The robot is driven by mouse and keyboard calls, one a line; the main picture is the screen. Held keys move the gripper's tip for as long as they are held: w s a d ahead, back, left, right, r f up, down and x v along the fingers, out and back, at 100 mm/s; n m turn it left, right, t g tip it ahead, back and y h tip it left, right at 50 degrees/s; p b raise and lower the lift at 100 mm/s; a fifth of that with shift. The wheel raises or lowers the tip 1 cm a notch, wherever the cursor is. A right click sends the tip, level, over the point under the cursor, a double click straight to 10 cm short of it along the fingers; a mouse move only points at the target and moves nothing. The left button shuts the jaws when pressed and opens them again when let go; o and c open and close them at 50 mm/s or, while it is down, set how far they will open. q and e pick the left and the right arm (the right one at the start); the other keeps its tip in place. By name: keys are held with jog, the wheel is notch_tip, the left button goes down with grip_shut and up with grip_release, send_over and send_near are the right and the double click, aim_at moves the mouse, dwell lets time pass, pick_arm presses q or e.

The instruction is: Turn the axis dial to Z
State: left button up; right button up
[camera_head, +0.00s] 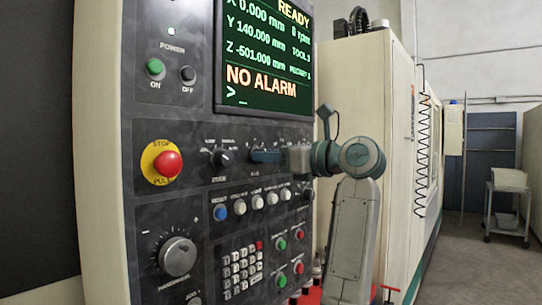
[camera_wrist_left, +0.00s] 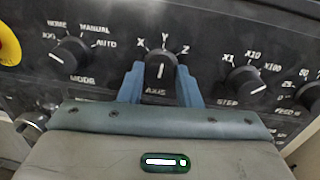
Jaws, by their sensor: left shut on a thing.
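The black axis dial (camera_wrist_left: 160,68) sits on the dark control panel in the left wrist view, with X, Y and Z marked above it. Its white pointer line stands about upright, toward the Y mark. My left gripper (camera_wrist_left: 160,88) is shut on the axis dial, with one blue finger on each side of it. In the head view my left gripper (camera_head: 265,157) reaches the panel below the screen, and its fingers hide the axis dial there. My right gripper is not in view.
The mode dial (camera_wrist_left: 70,55) is left of the axis dial and the step dial (camera_wrist_left: 243,79) is right. A red stop button (camera_head: 168,164) is farther left on the panel. Several push buttons (camera_head: 240,208) lie below. The screen (camera_head: 265,60) reads NO ALARM.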

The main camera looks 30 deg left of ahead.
pick_arm(q)
jog(key=shift+m+y+p, duration=0.3)
jog(key=shift+m+p, duration=0.55)
jog(key=shift+m, duration=3.05)
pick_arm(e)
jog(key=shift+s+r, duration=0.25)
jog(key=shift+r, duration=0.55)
pick_arm(q)
jog(key=o, duration=1)
jog(key=shift+f, duration=0.1)
jog(key=shift+c, duration=0.2)
jog(key=d+b, duration=0.3)
jog(key=d, duration=0.7)
jog(key=shift+d+f, duration=0.25)
jog(key=shift+d, duration=0.15)
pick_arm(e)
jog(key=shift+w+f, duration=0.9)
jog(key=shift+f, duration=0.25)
